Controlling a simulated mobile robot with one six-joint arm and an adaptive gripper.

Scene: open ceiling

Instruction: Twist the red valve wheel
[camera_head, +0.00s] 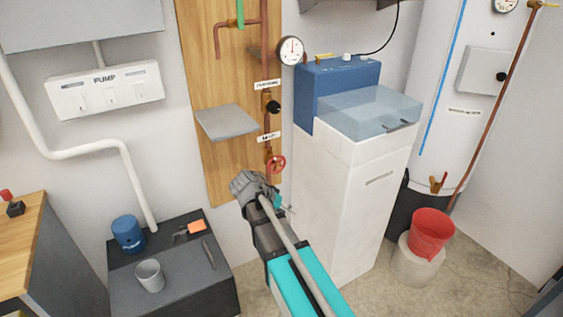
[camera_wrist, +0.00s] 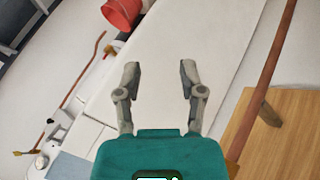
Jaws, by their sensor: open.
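The red valve wheel (camera_head: 276,164) is on the copper pipe low on the wooden board, under a small white label. It stands just above my wrist in the head view. My gripper (camera_head: 286,208) is below the wheel and apart from it, partly hidden by my wrist. In the wrist view my gripper (camera_wrist: 160,70) is open, with nothing between its fingers. They face the white cabinet front. I cannot see the wheel in the wrist view, only the copper pipe (camera_wrist: 262,95) and part of the wooden board (camera_wrist: 285,130) at the right.
The white cabinet (camera_head: 340,190) stands close right of the wheel. A grey shelf (camera_head: 226,121) sticks out up-left, and a black valve handle (camera_head: 273,107) is above. A dark bench (camera_head: 180,287) with a mug stands lower left. A red bucket (camera_head: 431,233) is at the right.

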